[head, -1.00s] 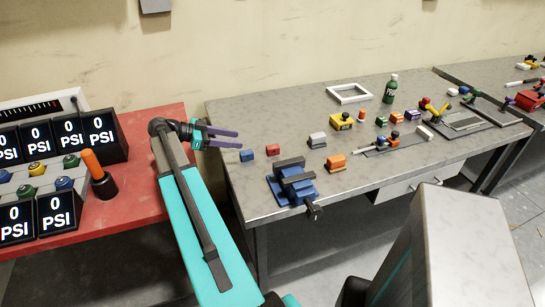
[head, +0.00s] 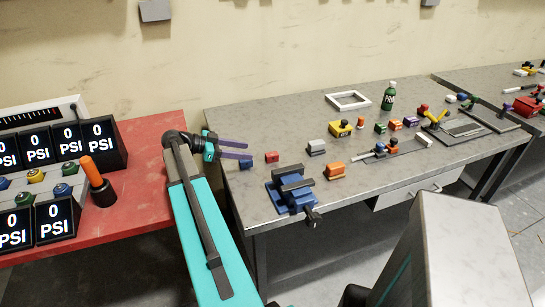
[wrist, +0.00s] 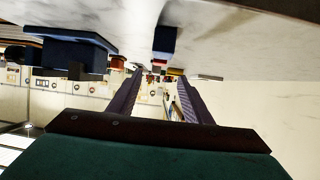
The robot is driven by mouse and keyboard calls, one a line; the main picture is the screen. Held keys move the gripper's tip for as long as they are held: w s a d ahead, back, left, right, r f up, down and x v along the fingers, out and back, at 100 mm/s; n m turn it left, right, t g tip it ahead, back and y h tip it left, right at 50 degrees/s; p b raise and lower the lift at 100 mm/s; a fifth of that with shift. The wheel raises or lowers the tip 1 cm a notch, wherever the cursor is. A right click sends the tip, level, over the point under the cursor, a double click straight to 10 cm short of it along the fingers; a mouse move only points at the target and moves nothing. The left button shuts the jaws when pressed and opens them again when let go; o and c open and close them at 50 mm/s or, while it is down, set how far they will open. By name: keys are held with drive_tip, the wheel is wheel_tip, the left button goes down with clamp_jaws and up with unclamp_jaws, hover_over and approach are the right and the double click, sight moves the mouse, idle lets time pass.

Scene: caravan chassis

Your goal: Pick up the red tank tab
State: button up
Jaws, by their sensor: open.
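A small red block (head: 272,157), which seems to be the red tank tab, sits on the grey workbench (head: 240,205) near its left end. A blue block (head: 246,164) sits just left of it. My gripper (head: 249,150) is open and empty, with its purple fingers pointing right, level with the blue block and short of the red one. In the wrist view, which looks upside down, my fingers (wrist: 160,76) are spread apart and the blue block (wrist: 165,38) shows near the bench surface. A small red shape beyond it is too small to name surely.
A blue vise (head: 291,190) stands at the bench's front edge. A grey block (head: 316,147) and an orange block (head: 335,171) lie to the right. A red table (head: 150,150) with gauges adjoins at the left. A wall stands behind.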

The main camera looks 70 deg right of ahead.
sight(271, 154)
drive_tip(key=shift+p+x, duration=0.45)
drive_tip(key=shift+x, duration=1.8)
drive_tip(key=shift+s, duration=0.1)
drive_tip(key=shift+p+x, duration=0.85)
drive_tip(key=shift+x, duration=0.05)
drive_tip(key=shift+p+x, duration=0.65)
drive_tip(key=shift+x, duration=1)
drive_tip(key=c, duration=1.1)
drive_tip(key=shift+r, duration=0.1)
drive_tip(key=shift+c, duration=0.2)
wheel_tip(271, 154, up, 10)
drive_tip(key=b, duration=0.3)
